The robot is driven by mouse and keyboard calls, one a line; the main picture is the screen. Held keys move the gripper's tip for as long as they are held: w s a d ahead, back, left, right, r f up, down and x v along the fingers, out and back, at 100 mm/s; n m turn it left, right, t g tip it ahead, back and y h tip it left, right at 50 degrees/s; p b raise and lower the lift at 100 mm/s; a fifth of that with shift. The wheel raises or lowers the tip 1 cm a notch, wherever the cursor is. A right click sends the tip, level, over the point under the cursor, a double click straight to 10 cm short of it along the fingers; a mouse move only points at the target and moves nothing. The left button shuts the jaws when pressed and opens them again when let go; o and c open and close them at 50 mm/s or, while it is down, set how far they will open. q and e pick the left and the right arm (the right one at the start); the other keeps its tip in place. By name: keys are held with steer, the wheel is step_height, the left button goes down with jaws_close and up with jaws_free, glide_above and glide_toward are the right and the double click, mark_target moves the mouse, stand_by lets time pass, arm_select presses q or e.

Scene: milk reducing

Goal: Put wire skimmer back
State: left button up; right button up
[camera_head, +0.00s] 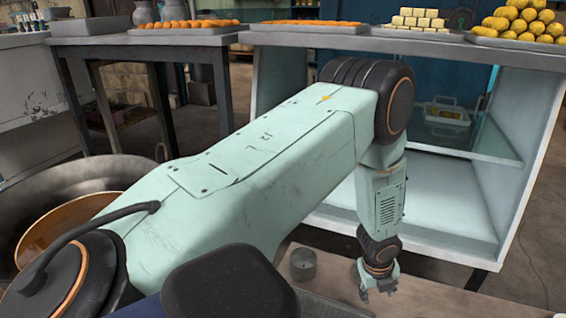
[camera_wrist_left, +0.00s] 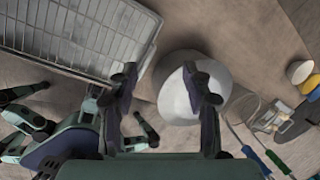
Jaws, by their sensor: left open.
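I cannot make out the wire skimmer for certain in either view. My left gripper (camera_head: 376,286) points down at the low surface by the front edge in the head view. In the left wrist view my left gripper (camera_wrist_left: 163,84) is open, with nothing held between its fingers. A pale round container (camera_wrist_left: 176,95) lies beyond and partly between the fingers, partly hidden by the right one. Thin tools with a blue handle (camera_wrist_left: 253,158) and a green handle (camera_wrist_left: 278,161) show at the lower right. My right gripper is in neither view.
A wire rack tray (camera_wrist_left: 75,35) lies at the upper left of the wrist view. In the head view a small grey cup (camera_head: 303,264) stands left of the gripper. A large wok (camera_head: 85,178) is at the left. A pale shelf unit (camera_head: 440,200) stands behind my arm.

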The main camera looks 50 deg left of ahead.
arm_select(q)
steer(key=s+d+f+n+g, duration=0.1)
steer(key=s+d+n, duration=0.1)
steer(key=s+n, duration=1)
steer(key=s+d+f+n+g, duration=0.1)
steer(key=s+d+n+g, duration=0.1)
steer(key=s+n, duration=0.9)
steer(key=s, duration=1)
steer(key=shift+d+f+n, duration=0.15)
steer(key=shift+d+n, duration=0.2)
steer(key=shift+n, duration=0.05)
